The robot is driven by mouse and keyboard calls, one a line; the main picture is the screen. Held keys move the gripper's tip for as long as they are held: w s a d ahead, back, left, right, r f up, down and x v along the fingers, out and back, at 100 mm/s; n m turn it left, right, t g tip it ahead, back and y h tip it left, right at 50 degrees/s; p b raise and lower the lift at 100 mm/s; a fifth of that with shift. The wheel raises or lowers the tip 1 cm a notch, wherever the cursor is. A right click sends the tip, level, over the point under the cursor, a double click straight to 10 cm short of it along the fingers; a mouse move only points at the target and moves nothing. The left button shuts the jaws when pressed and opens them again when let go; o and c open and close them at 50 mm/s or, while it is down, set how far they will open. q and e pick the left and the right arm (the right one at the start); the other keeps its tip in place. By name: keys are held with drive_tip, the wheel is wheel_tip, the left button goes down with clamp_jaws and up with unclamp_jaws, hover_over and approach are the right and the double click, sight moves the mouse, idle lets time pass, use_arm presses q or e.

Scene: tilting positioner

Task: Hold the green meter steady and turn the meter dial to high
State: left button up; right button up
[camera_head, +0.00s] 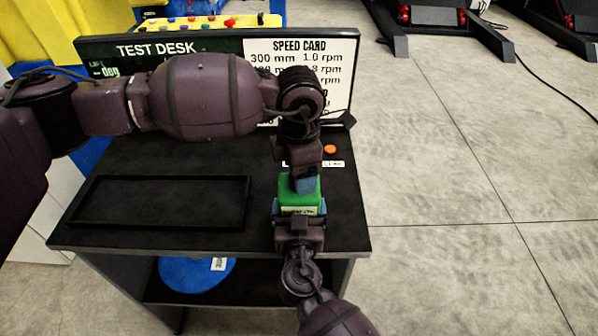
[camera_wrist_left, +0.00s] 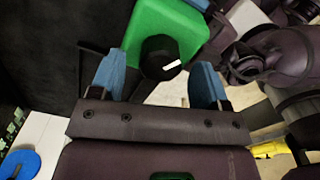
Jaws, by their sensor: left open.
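The green meter (camera_head: 300,196) is a green block with a pale label, at the right front of the desk in the head view. My right gripper (camera_head: 299,208) comes from the front with its blue fingers on either side of the meter, shut on it. My left gripper (camera_head: 305,184) reaches in from behind the meter. In the left wrist view the left gripper (camera_wrist_left: 157,85) is open, its blue fingers spread around the black meter dial (camera_wrist_left: 158,57) without visible contact. The dial has a white mark; its scale is not legible. The green meter (camera_wrist_left: 170,22) shows behind it.
The dark desk (camera_head: 150,160) carries an empty black tray (camera_head: 160,222) at left and an orange button (camera_head: 330,149) at the back right. A board with a speed card (camera_head: 335,55) stands behind, partly hidden by my left arm. A blue round object (camera_head: 190,274) sits below.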

use_arm(q)
wheel_tip(320, 180, up, 11)
idle(0.4)
